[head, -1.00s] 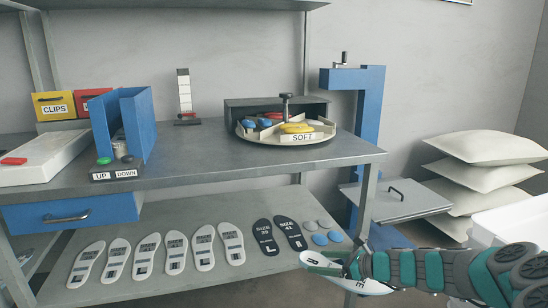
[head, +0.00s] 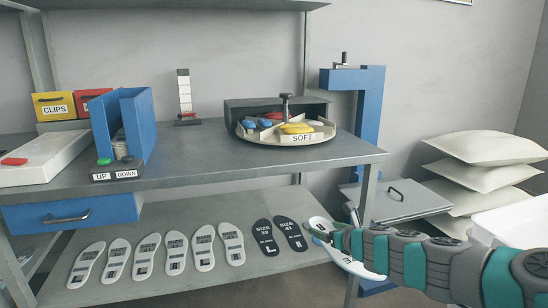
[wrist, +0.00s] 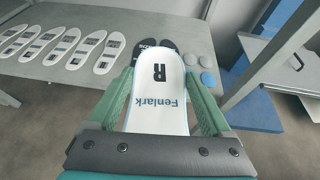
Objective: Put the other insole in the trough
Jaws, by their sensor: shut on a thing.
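My gripper (wrist: 160,85) is shut on a white insole (wrist: 158,92) printed "Fenlark" and "R", its sole face up between the two green fingers. In the head view the white insole (head: 358,267) is tilted at the end of my arm, in front of the table's right leg and near the lower shelf's right end. A blue upright open-topped holder (head: 143,125) with two tall walls stands on the tabletop at left, behind the UP and DOWN buttons. It looks like the trough, but I cannot be sure. A grey object partly shows inside it.
Several light insoles (head: 146,256) and two dark ones (head: 290,235) lie on the lower shelf (head: 60,295). A round carousel (head: 245,135) marked "SOFT" stands on the tabletop (head: 210,165). A blue frame (head: 370,110) and stacked pillows (head: 478,158) stand at right. The tabletop's middle front is clear.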

